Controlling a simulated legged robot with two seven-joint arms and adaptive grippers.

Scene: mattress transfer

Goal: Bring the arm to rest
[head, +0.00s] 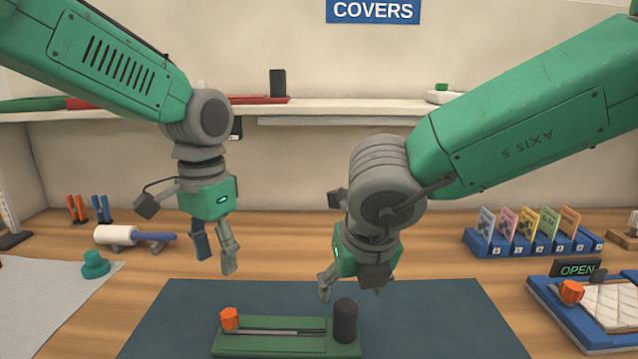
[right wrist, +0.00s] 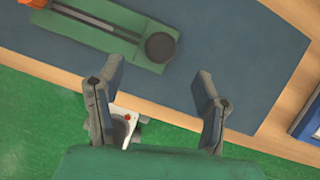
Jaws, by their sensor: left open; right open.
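My left gripper (head: 216,258) hangs open and empty above the table, left of the middle. My right gripper (head: 350,290) hangs above the dark blue mat, close to the black cylinder in the head view. In the right wrist view its two fingers (right wrist: 155,108) are spread wide with nothing gripped between them. The green fixture (head: 270,343) lies on the mat and carries an orange knob (head: 230,319) on its left and a black cylinder (head: 345,320) on its right. In the right wrist view the green fixture (right wrist: 95,35) lies beyond the fingertips.
A blue tray (head: 560,318) with a quilted white pad (head: 612,304) stands at the right, by an OPEN sign (head: 577,268). A card rack (head: 530,246) stands behind. A white roller (head: 114,235) and a teal knob (head: 95,264) lie left. The dark blue mat (head: 440,320) has bare room.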

